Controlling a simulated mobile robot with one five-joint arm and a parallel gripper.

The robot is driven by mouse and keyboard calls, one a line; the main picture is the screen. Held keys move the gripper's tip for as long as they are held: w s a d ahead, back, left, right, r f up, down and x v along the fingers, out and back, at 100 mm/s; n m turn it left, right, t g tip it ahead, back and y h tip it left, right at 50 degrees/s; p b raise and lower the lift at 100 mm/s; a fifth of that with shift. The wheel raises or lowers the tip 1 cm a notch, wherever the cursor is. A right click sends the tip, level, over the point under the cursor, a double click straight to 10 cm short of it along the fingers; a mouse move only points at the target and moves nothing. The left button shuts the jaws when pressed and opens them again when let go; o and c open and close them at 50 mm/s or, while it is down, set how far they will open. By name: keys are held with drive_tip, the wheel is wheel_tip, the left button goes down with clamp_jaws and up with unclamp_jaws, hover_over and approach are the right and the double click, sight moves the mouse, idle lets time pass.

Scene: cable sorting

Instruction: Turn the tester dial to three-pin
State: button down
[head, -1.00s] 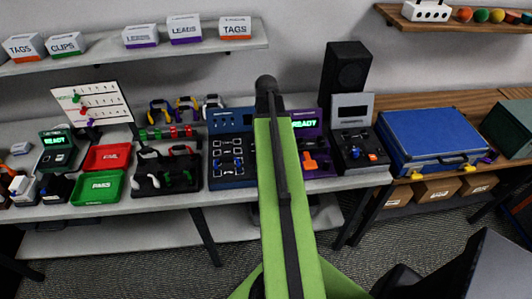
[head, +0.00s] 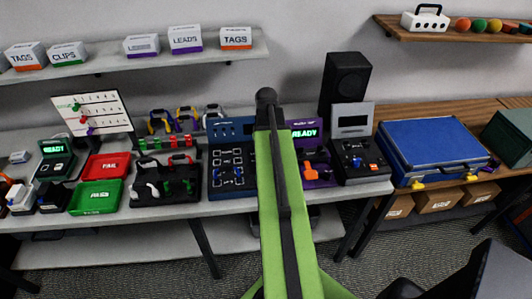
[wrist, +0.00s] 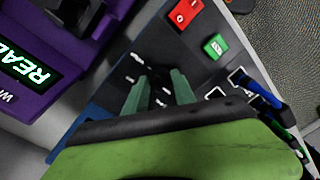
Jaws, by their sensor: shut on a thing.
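The tester (head: 232,172) is a blue unit with a dark panel, on the bench left of my raised arm. My arm covers its right part in the head view. In the wrist view its dark panel (wrist: 125,45) carries a red button (wrist: 185,12), a green button (wrist: 215,46) and white marks around my fingers. My gripper (wrist: 160,85) has its two green fingers down at the panel among these marks, shut on the tester dial. The dial itself is hidden by the fingers, so its pointed position cannot be told.
A purple unit with a lit READY screen (wrist: 30,70) stands close beside the tester. Blue-ended connectors (wrist: 262,92) sit on the tester's other side.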

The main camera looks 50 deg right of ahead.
drive_tip(key=shift+m, duration=0.3)
drive_tip(key=m, duration=0.3)
drive_tip(key=shift+m, duration=0.3)
drive_tip(key=shift+a+m, duration=0.1)
drive_tip(key=shift+m, duration=2.1)
drive_tip(key=shift+s, duration=0.1)
drive_tip(key=c, duration=1)
unclamp_jaws()
drive_tip(key=shift+f, duration=0.1)
drive_tip(key=shift+c, duration=0.2)
drive_tip(key=shift+t, duration=0.3)
